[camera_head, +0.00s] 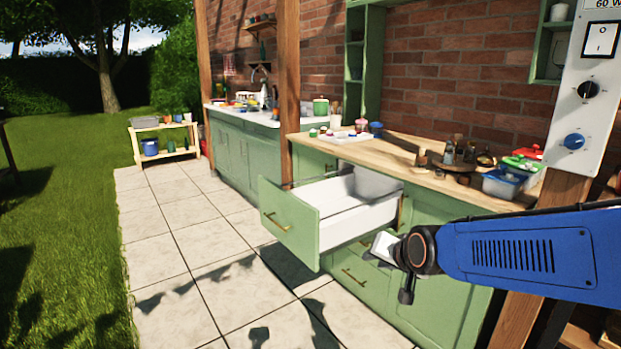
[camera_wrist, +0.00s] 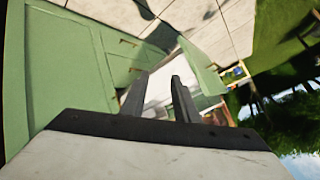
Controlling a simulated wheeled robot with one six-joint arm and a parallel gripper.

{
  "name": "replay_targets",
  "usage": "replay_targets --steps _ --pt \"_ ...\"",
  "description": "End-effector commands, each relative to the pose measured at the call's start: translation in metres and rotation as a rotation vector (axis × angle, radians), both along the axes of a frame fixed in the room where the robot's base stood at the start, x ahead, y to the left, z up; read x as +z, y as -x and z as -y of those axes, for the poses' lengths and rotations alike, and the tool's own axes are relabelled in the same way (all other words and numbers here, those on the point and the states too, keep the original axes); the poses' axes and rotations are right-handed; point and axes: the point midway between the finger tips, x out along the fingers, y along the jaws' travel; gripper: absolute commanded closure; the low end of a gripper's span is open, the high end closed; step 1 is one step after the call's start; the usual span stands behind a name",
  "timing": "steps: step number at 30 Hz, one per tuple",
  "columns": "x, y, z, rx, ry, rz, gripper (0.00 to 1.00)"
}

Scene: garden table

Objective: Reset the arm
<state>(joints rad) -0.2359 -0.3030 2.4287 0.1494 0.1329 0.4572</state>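My gripper (camera_head: 388,276) hangs at the end of my blue arm, in front of the green cabinet (camera_head: 440,300) and to the right of the pulled-out drawer (camera_head: 290,222). In the wrist view my gripper (camera_wrist: 157,80) has its two dark fingers apart with nothing between them. The white drawer inside (camera_wrist: 163,90) shows behind the gap. The drawer stands open, with a green front, a brass handle and a white inside holding a pale grey box-like part (camera_head: 376,182) at its back. My arm reaches in from the right side of the head view.
The wooden counter (camera_head: 400,176) carries pots, bottles, a blue-lidded container (camera_head: 503,183) and a white tray (camera_head: 350,136). A wooden post (camera_head: 288,75) stands beyond the drawer. A switch panel (camera_head: 590,95) is at the right. Tiled floor (camera_head: 180,245) at the left is clear.

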Motion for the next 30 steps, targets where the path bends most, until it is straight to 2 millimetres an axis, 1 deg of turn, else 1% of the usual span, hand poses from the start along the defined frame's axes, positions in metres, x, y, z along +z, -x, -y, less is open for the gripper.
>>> replay_targets --steps 1,3,5,6,8,9,11,12,18,21,24,25,27,30 --pt "0.003 0.016 0.011 0.010 0.028 -0.017 0.72" --pt "0.003 0.038 0.024 0.034 0.075 -0.048 0.72" --pt "0.003 0.057 0.036 0.052 0.114 -0.076 0.72" --pt "0.003 0.071 0.043 0.066 0.140 -0.095 0.72" --pt "0.001 0.091 0.054 0.085 0.178 -0.126 0.72" --pt "0.000 0.105 0.061 0.098 0.202 -0.146 0.72" --pt "-0.001 0.127 0.070 0.118 0.238 -0.177 0.72" --pt "-0.002 0.141 0.077 0.131 0.262 -0.198 0.72" --pt "-0.011 0.212 0.105 0.194 0.364 -0.303 0.72" --pt "-0.015 0.239 0.114 0.219 0.398 -0.347 0.72" --pt "-0.018 0.258 0.119 0.237 0.421 -0.379 0.72" --pt "-0.019 0.261 0.120 0.240 0.425 -0.384 0.72" --pt "-0.020 0.268 0.122 0.245 0.432 -0.395 0.72" --pt "-0.020 0.270 0.123 0.249 0.435 -0.399 0.72"
